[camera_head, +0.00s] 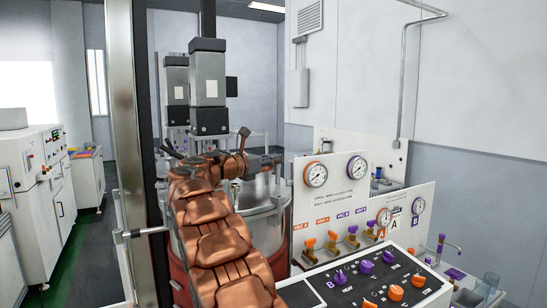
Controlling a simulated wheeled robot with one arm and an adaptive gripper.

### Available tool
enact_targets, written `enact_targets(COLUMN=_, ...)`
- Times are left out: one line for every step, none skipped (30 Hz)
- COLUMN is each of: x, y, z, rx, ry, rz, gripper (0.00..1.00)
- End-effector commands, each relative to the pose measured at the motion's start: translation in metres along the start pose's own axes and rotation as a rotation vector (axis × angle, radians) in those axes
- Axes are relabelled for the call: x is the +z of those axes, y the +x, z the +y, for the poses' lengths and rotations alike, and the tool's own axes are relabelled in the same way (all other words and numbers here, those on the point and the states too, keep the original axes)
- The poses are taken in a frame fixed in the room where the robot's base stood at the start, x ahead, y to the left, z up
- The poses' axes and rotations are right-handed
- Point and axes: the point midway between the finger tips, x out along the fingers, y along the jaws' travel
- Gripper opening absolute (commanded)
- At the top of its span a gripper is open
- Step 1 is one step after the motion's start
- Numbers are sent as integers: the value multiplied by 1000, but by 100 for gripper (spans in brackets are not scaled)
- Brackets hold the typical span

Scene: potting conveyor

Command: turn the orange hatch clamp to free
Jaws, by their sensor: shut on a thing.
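My copper-coloured arm reaches up from the bottom over a steel tank (268,195) with a round lid. My gripper (272,161) is the small dark part at the arm's end, pointing right, low over the lid at the tank's right side. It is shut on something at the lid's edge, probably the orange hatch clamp. The clamp is too small and too covered by the gripper and wrist to make out, so its turned position cannot be told.
A panel (339,205) with gauges and orange and purple valves stands right of the tank. A sloped console (324,291) with purple and orange knobs is in front. A grey motor unit (208,88) rises behind my wrist. A green-floored aisle (88,255) is clear at left.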

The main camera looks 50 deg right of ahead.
Motion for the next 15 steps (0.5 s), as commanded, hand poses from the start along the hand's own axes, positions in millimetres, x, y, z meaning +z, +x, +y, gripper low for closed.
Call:
enact_targets(x=6, y=0, z=0, rx=-15, ry=0, rz=-1, gripper=0)
enact_targets(x=7, y=1, z=1, rx=-23, ry=0, rz=-1, gripper=0)
enact_targets(x=7, y=1, z=1, rx=-35, ry=-1, rz=-1, gripper=0)
enact_targets(x=7, y=1, z=2, rx=-43, ry=-2, rz=-1, gripper=0)
enact_targets(x=6, y=1, z=2, rx=-52, ry=-3, rz=-2, gripper=0)
enact_targets(x=6, y=1, z=2, rx=-64, ry=-3, rz=-2, gripper=0)
enact_targets(x=5, y=1, z=2, rx=-73, ry=-3, rz=-2, gripper=0)
enact_targets(x=5, y=1, z=2, rx=-81, ry=-3, rz=-2, gripper=0)
enact_targets(x=4, y=0, z=2, rx=-88, ry=-2, rz=-3, gripper=0)
enact_targets(x=3, y=0, z=2, rx=-92, ry=-2, rz=-3, gripper=0)
enact_targets(x=3, y=0, z=2, rx=-95, ry=-2, rz=-3, gripper=0)
enact_targets(x=2, y=0, z=2, rx=-96, ry=-1, rz=-3, gripper=0)
enact_targets(x=1, y=0, z=2, rx=-97, ry=-1, rz=-3, gripper=0)
enact_targets(x=1, y=0, z=1, rx=-97, ry=-1, rz=-3, gripper=0)
enact_targets(x=1, y=0, z=1, rx=-96, ry=0, rz=-3, gripper=0)
